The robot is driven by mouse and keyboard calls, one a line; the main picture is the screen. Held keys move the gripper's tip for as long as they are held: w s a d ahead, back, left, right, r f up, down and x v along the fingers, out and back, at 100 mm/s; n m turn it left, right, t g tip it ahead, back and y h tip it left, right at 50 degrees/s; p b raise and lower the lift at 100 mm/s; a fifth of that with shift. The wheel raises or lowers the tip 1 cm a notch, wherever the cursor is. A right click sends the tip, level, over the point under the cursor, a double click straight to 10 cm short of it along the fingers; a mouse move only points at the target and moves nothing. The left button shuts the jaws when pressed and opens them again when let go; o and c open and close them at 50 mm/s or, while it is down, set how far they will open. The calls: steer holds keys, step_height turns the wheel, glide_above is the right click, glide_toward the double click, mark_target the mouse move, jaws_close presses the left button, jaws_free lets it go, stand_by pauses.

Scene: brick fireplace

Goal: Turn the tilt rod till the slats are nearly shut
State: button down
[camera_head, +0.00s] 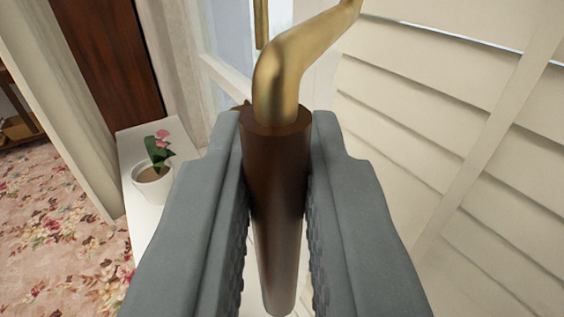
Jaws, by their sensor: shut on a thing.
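The tilt rod shows as a bent brass crank (285,66) with a brown wooden grip (275,165) hanging below it. My gripper (277,205) is shut on the brown grip, with one grey finger on each side of it. The grip hangs roughly upright between the fingers. The brass part bends up and to the right, and its upper end runs out of view. Cream slats (400,140) fill the right side. They overlap closely, with a thin bright gap along the top one. The lower slats are partly hidden by my gripper.
A white sill (137,195) on the left holds a potted plant (153,180) with pink flowers, close to my left finger. A cream curtain (50,80) hangs at the left. A floral carpet (60,225) lies below. A window frame stands behind the crank.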

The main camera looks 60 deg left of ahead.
steer(key=c, duration=1.5)
jaws_free()
steer(key=shift+a, duration=0.1)
steer(key=v, duration=1.7)
steer(key=shift+s+d, duration=0.2)
